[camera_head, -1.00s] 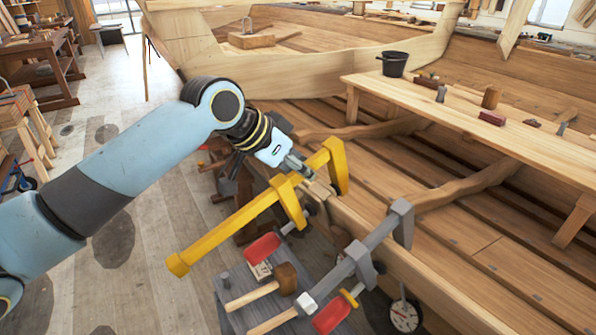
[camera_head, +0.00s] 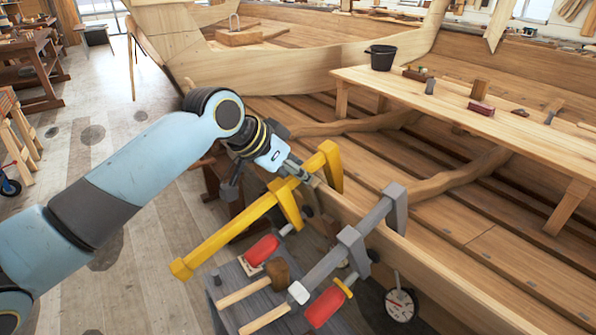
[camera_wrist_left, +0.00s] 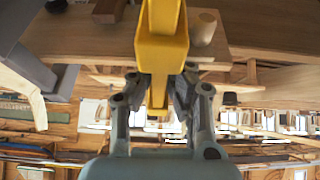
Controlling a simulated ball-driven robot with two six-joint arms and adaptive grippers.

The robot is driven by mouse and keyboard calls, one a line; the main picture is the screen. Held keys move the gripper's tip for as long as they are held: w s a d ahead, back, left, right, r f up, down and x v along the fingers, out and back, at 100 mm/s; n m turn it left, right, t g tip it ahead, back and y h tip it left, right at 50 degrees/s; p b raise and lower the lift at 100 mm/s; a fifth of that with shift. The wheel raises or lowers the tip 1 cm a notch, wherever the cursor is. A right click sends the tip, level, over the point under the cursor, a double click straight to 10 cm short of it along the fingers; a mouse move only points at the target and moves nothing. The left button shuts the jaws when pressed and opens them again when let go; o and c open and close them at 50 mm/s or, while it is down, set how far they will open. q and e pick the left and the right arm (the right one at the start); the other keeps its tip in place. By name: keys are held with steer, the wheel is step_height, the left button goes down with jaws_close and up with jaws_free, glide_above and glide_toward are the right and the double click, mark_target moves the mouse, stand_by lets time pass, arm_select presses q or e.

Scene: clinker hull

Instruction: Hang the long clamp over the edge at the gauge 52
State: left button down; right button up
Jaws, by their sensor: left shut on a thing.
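My left gripper (camera_head: 301,174) is shut on the long yellow clamp (camera_head: 225,236), near its jaw end; the wrist view also shows the yellow bar (camera_wrist_left: 161,55) between the fingers (camera_wrist_left: 160,100). The clamp's two jaws point down at the hull's top edge (camera_head: 352,213), one on each side. I cannot tell whether the bar touches the edge. Its red handle (camera_head: 262,250) hangs outside the hull. A round dial gauge (camera_head: 400,305) sits on the hull's outer side at lower right; its number is too small to read. My right gripper is not in view.
A grey clamp (camera_head: 352,240) with a red handle hangs over the edge close to the right of the yellow one. A mallet (camera_head: 277,272) lies on a grey stand below. A bench plank (camera_head: 450,105) inside the hull carries a black bucket (camera_head: 381,58) and small tools.

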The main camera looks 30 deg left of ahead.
arm_select(q)
steer(key=shift+s, duration=0.1)
stand_by(0.6)
steer(key=c, duration=1.2)
jaws_free()
steer(key=shift+f, duration=0.2)
steer(key=v, duration=1.1)
steer(key=shift+a, duration=0.1)
steer(key=shift+s+r, duration=0.35)
steer(key=shift+r, duration=0.1)
